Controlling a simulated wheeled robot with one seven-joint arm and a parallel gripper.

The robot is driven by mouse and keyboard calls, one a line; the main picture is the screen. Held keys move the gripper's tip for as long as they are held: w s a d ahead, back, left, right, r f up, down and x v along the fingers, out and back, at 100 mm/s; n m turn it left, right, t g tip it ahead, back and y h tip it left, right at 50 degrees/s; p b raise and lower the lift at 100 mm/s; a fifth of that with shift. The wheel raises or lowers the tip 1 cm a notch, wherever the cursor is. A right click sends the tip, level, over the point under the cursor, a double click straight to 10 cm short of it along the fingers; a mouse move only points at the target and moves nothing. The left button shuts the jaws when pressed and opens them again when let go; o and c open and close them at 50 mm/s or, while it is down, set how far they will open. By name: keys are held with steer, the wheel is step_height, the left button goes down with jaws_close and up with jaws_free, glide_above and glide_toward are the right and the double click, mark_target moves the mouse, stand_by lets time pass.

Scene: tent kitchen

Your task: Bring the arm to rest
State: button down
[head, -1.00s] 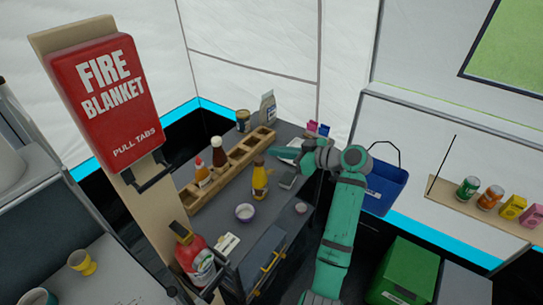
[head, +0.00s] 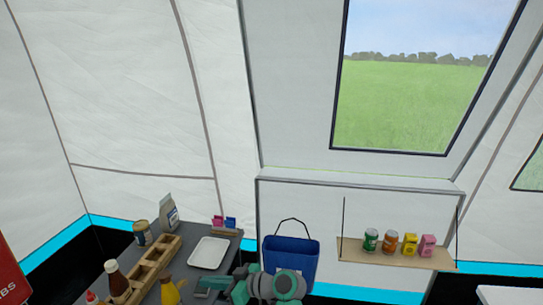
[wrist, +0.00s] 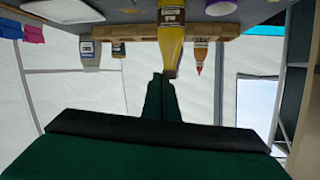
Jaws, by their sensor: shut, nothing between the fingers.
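My green arm shows at the bottom of the head view, bent at its joints, with my gripper (head: 205,285) pointing left over the dark counter (head: 226,236). In the wrist view the green fingers of my gripper (wrist: 160,80) are together with nothing between them. A yellow bottle (head: 170,292) stands on the counter just left of the gripper in the head view. In the wrist view, which looks upside down, the yellow bottle (wrist: 171,40) is straight beyond the fingertips. I cannot tell whether they touch. The lower arm is cut off by the frame.
A wooden rack (head: 150,268) holds a brown sauce bottle (head: 117,279). A white tray (head: 208,252) lies behind the gripper. A blue bin (head: 291,258) hangs to the right. A wall shelf (head: 395,254) carries cans and cartons. Room above the arm looks free.

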steer(key=s+d+f+m+t+h, duration=0.2)
steer(key=s+f+m+t, duration=0.15)
steer(key=f, duration=0.55)
steer(key=s+d+f+m+t+h, duration=0.2)
steer(key=s+f+m, duration=0.2)
steer(key=f, duration=0.5)
steer(key=s+d+f+m+t+h, duration=0.1)
steer(key=s+d+f+m+h, duration=0.2)
steer(key=s, duration=0.4)
steer(key=s+d+f+m+t+h, duration=0.1)
steer(key=s+d+f+m+h, duration=0.1)
steer(key=s+d+f, duration=0.4)
steer(key=s+d+r+m+t+h, duration=0.1)
steer(key=s+d+r+h, duration=0.1)
steer(key=s, duration=0.6)
steer(key=s+d+r+t+h, duration=0.1)
steer(key=s+d+r+h, duration=0.15)
steer(key=s, duration=0.55)
steer(key=s+d+r+t, duration=0.1)
steer(key=s+d+r, duration=0.1)
steer(key=s+r, duration=0.9)
steer(key=shift+s+r+t, duration=0.35)
steer(key=shift+s+r, duration=0.05)
